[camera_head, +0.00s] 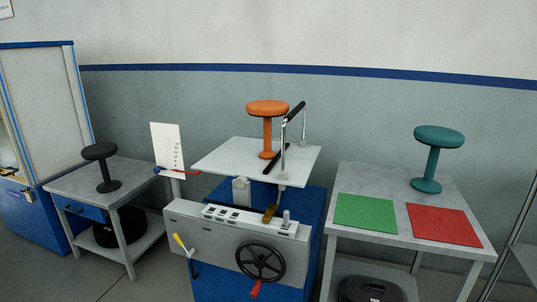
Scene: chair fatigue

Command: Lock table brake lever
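A testing machine with a grey front panel (215,237) and a blue base stands in the middle. Its white table plate (220,162) carries an orange stool (267,108). A small lever with a yellow end (178,240) sits at the panel's lower left, tilted. A black handwheel (260,262) with a red handle (255,289) is to its right. A black-gripped bar (295,111) rises beside the orange stool. A brass-coloured part (270,213) sits below the plate. No label shows which lever is the brake. Neither of my grippers is in view.
The left table (75,184) holds a black stool (102,168). The right table (370,182) holds a teal stool (430,158), a green mat (365,213) and a red mat (443,225). A white sign (168,146) stands left of the machine. Floor shows between the left table and machine.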

